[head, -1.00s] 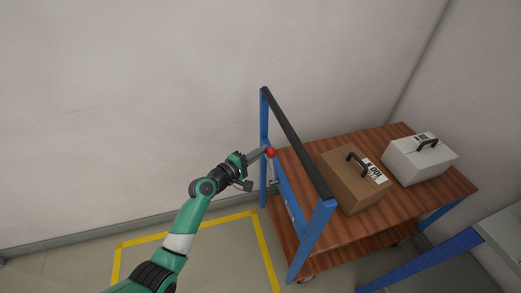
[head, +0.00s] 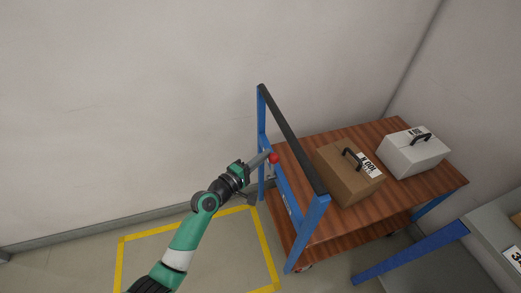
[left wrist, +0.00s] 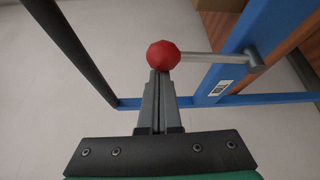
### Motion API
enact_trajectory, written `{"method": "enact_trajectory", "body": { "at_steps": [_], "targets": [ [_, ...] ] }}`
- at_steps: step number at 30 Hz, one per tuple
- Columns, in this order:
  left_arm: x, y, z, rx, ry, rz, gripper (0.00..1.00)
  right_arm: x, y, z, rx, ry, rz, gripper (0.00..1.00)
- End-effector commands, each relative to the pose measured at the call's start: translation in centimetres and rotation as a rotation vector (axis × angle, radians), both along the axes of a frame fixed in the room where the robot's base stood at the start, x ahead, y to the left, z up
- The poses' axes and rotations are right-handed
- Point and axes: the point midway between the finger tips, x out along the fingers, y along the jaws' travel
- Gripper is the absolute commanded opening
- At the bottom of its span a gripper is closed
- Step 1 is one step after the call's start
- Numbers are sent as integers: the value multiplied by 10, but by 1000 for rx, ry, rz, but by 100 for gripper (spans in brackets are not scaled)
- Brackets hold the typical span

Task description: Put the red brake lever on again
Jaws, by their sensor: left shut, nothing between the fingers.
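The brake lever has a red ball knob (head: 274,158) and sits on the near end of a blue cart frame (head: 313,232), below its black push bar (head: 290,135). In the left wrist view the red knob (left wrist: 163,54) is on a grey rod (left wrist: 212,58) that runs right to a pivot on the blue frame (left wrist: 240,50). My left gripper (head: 267,155) is shut and empty. Its fingertips (left wrist: 159,73) are at the knob and seem to touch it. The knob is not between the fingers. My right gripper is out of view.
The cart's wooden top (head: 385,135) carries a brown case (head: 345,181) and a white case (head: 412,158). Yellow floor tape (head: 185,225) marks an area left of the cart. A grey bench (head: 490,238) with a blue leg stands at lower right. A wall is behind.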

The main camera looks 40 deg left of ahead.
Motion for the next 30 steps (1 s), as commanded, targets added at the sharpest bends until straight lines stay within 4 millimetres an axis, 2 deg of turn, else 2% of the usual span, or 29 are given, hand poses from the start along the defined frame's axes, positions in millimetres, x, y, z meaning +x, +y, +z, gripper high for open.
{"method": "enact_trajectory", "body": {
  "at_steps": [5, 12, 30],
  "targets": [
    [-9, -16, -2, 117, -64, -2, 0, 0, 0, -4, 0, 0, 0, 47],
    [-17, -31, -3, 115, -62, -1, 0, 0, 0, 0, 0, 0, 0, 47],
    [-22, -41, -7, 114, -62, -1, 0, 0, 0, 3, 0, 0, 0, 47]
  ]
}}
